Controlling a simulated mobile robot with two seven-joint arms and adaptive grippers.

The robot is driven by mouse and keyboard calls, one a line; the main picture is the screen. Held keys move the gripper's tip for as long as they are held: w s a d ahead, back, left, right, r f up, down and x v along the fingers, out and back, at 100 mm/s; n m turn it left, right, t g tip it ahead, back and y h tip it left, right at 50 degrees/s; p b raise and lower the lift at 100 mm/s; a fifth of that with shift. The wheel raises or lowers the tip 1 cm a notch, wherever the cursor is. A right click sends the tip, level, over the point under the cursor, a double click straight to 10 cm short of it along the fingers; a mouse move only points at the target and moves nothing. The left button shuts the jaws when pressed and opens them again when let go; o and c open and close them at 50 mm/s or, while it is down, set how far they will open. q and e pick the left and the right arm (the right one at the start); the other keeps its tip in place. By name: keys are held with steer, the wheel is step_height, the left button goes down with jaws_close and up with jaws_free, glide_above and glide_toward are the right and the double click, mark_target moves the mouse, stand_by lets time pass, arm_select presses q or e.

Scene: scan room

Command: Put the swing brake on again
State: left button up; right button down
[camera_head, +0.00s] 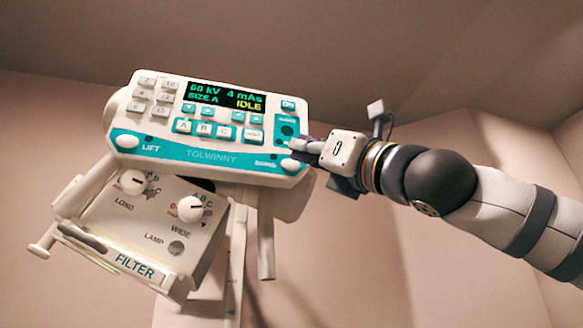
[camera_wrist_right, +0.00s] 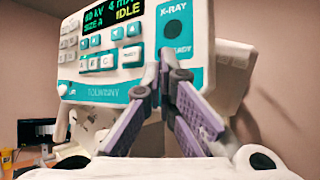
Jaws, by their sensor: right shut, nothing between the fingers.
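The control panel (camera_head: 215,125) is a white and teal box whose display reads 60 kV, 4 mAs, SIZE A and IDLE. A round white knob (camera_head: 291,164) sits at its lower right corner, beside a label too small to read. Another white knob (camera_head: 127,141), marked LIFT, sits at its lower left. My right gripper (camera_head: 298,149) is shut and empty, with its fingertips at the panel's right end, close to the right knob. In the right wrist view its grey-purple fingers (camera_wrist_right: 172,72) meet in front of the panel face. I cannot tell whether they touch it. My left gripper is out of view.
Below the panel hangs a white box (camera_head: 120,225) with two dials, a LAMP button and a FILTER front edge. A white post and bars hang behind it. A dark monitor (camera_wrist_right: 36,132) stands far left in the wrist view. The space left of the panel is open.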

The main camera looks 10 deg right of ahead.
steer(key=shift+w, duration=0.1)
steer(key=s, duration=0.5)
steer(key=shift+d, duration=0.1)
stand_by(0.8)
